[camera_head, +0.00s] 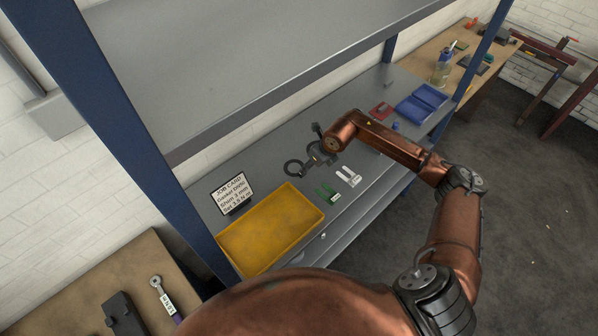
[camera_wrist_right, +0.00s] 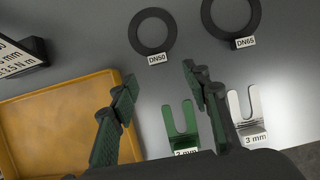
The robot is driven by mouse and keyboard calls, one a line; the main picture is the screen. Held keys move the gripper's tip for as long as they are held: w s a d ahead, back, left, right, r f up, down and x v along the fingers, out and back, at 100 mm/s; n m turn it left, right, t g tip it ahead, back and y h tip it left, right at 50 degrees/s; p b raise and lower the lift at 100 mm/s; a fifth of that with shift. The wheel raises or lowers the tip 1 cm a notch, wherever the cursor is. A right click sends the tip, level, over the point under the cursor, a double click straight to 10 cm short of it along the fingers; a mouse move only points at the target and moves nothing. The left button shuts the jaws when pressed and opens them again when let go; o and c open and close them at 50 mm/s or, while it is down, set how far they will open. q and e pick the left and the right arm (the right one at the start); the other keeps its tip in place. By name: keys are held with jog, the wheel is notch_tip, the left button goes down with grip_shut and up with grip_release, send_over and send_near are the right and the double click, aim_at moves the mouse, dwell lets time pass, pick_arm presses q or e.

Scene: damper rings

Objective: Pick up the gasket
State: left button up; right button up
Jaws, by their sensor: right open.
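Two flat dark ring gaskets lie on the grey shelf. The smaller one (camera_wrist_right: 134,34) has a DN50 tag below it; the larger one (camera_wrist_right: 207,18), right of it, has a DN65 tag and is cut by the top edge of the right wrist view. The smaller ring also shows in the head view (camera_head: 287,170). The job card (camera_head: 231,189) has a gasket line that appears to read DN50. My right gripper (camera_wrist_right: 164,93) is open and empty above the shelf; in the right wrist view its fingertips appear below the rings, apart from them. My left gripper is not in view.
A yellow tray (camera_wrist_right: 58,100) lies left of the gripper. A green forked shim (camera_wrist_right: 178,132) and a silver one (camera_wrist_right: 240,108) tagged 3 mm lie in front of the rings. Blue bins (camera_head: 413,110) stand farther along. An upper shelf (camera_head: 250,60) overhangs the back.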

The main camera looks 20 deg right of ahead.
aim_at(305, 177)
jog(key=shift+w+d+f, duration=0.15)
jog(key=shift+f, duration=0.3)
jog(key=x, duration=0.2)
jog(key=p+x, duration=0.1)
jog(key=x, duration=0.1)
jog(key=p+x, duration=0.1)
jog(key=x, duration=0.1)
jog(key=shift+a, duration=0.35)
jog(key=shift+f, duration=0.4)
jog(key=c, duration=1)
